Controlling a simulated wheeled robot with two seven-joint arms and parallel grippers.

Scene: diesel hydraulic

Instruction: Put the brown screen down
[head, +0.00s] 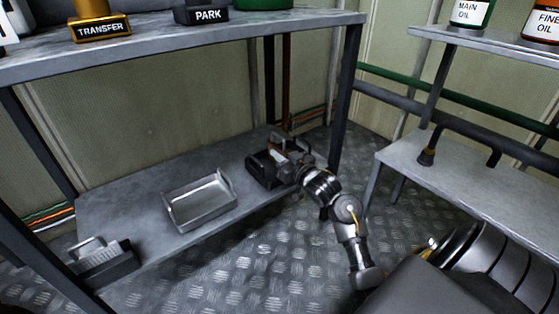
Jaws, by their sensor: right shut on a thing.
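My right arm reaches from the lower right to the right end of the lower shelf (135,205). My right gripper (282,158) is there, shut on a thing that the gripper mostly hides. I take this thing for the brown screen, but its brown colour does not show clearly. A black open-topped holder (262,171) sits on the shelf right at the gripper. I cannot tell whether the held thing is inside the holder or just above it. My left gripper is not in view.
A metal tray (200,203) stands mid-shelf, left of the black holder. Another black holder (112,270) with a handled screen is at the shelf's left end. The upper shelf (180,43) bears TRANSFER and PARK stands. A side bench (460,178) is on the right.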

